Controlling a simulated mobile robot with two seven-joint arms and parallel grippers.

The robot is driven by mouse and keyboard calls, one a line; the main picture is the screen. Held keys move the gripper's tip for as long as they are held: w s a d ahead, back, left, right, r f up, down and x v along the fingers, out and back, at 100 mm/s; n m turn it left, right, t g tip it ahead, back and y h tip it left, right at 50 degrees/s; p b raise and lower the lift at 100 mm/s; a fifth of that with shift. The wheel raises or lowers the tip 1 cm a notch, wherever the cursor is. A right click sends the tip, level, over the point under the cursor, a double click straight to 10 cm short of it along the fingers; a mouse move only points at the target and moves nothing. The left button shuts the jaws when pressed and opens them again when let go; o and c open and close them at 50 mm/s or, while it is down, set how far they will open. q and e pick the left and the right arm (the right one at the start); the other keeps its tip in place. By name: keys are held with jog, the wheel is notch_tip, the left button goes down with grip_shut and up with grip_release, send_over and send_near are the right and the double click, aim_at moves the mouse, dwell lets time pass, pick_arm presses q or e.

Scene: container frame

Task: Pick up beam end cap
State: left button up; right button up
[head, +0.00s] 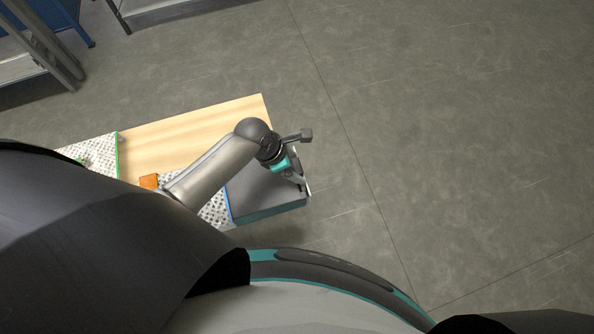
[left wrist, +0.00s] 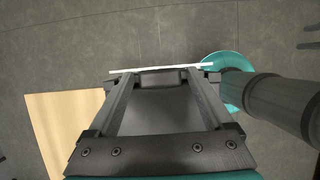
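My left gripper (head: 299,181) reaches down over the right end of the worktable, beside a dark grey box-like piece with teal sides (head: 265,200). In the left wrist view its two fingers (left wrist: 162,84) stand wide apart. A thin whitish strip (left wrist: 160,68) lies across the view at the fingertips, with a small dark grey part just below it. It may be the beam end cap seen edge-on, but I cannot tell for sure. A pale edge (head: 308,189) also shows by the fingertips in the head view.
The wooden worktable (head: 195,125) holds an orange block (head: 149,181) and a speckled panel with a green edge (head: 98,148); my left arm hides part of it. Blue and metal racks stand at the upper left. The grey floor at the right is clear.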

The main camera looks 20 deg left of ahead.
pick_arm(q)
grip_shut()
dwell(0.5)
